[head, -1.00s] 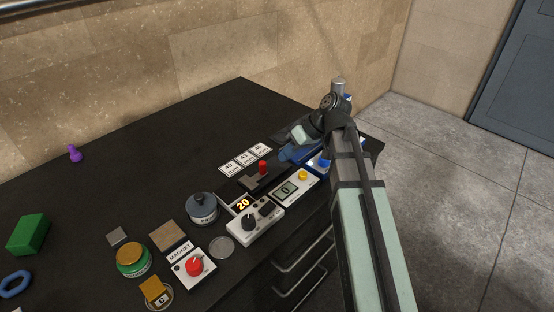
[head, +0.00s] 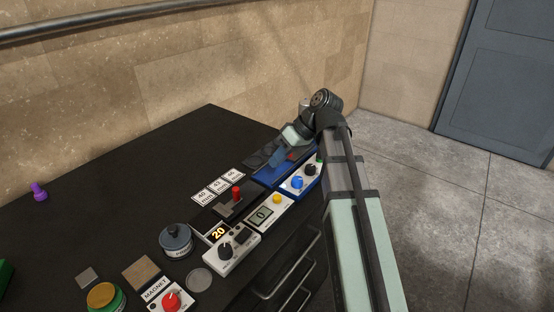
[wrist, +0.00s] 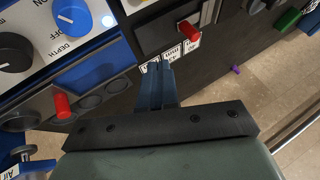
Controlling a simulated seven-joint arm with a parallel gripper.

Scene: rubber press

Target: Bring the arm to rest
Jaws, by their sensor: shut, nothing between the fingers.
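My gripper (head: 277,157) is at the far right end of the black bench, over the blue device (head: 264,179). In the wrist view its two blue fingers (wrist: 157,85) are together with nothing between them. They point toward the small number cards (wrist: 172,54). My gripper hides part of this device in the head view. I see no contact between the fingers and anything.
A purple piece (head: 39,192) is far left. The bench's back middle is clear.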

